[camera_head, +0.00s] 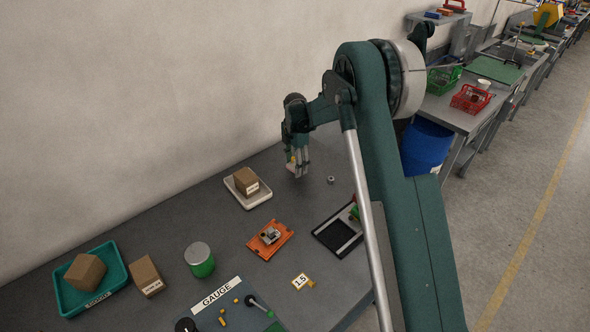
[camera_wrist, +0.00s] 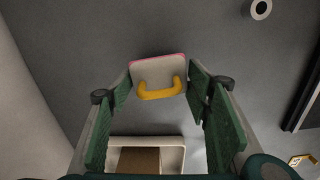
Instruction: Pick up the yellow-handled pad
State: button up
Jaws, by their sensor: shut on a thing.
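The yellow-handled pad (camera_wrist: 158,70) is a pale block with a pink edge and a curved yellow handle (camera_wrist: 160,92). In the wrist view it sits between the fingertips of my gripper (camera_wrist: 160,84), which is shut on it. In the head view my gripper (camera_head: 297,166) points down over the back of the table, near the wall. Only a small pale and yellow part of the pad shows there. I cannot tell whether the pad touches the table.
A white tray (camera_head: 262,200) with a cardboard box (camera_head: 246,181) stands just left of my gripper. A small metal ring (camera_head: 331,180) lies to its right. An orange tray (camera_head: 284,246), a green jar (camera_head: 200,264) and a teal bin (camera_head: 119,268) stand nearer the front.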

notch_tip(320, 180, up, 7)
jog(key=shift+r, duration=0.15)
